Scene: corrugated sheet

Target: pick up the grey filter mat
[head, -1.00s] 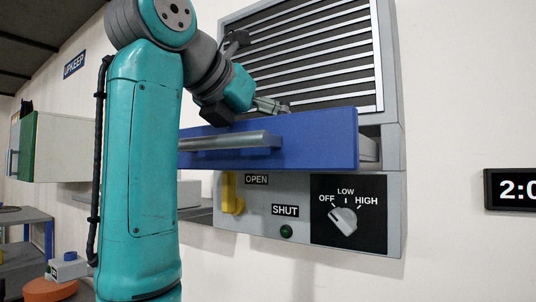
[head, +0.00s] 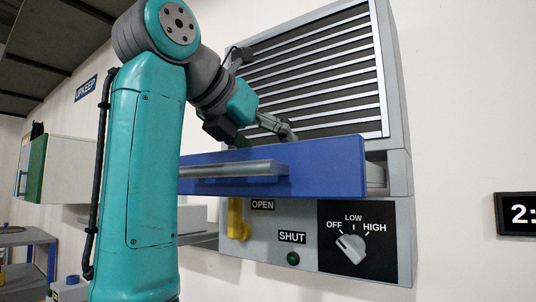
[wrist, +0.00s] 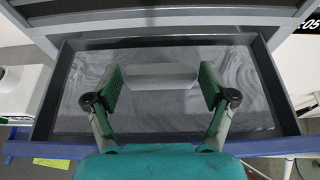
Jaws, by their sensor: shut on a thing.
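The grey filter mat (wrist: 90,95) is a flat, mottled sheet in the wrist view, within the walls of the blue-fronted drawer (wrist: 285,88). A lighter grey raised block (wrist: 160,76) stands at its middle and looks like its grip. My gripper (wrist: 160,88) has one finger against each end of this block and is shut on it. In the head view my gripper (head: 288,134) is just above the open drawer's blue front (head: 325,168), which hides the mat. I cannot tell whether the mat is clear of the drawer floor.
The grey louvred housing (head: 402,110) rises behind the drawer. Below are a yellow lever (head: 237,222) by OPEN, a green light (head: 293,258) by SHUT, and a dial (head: 350,247). A white-and-green cabinet (head: 62,168) hangs at left. A clock (head: 518,213) is at right.

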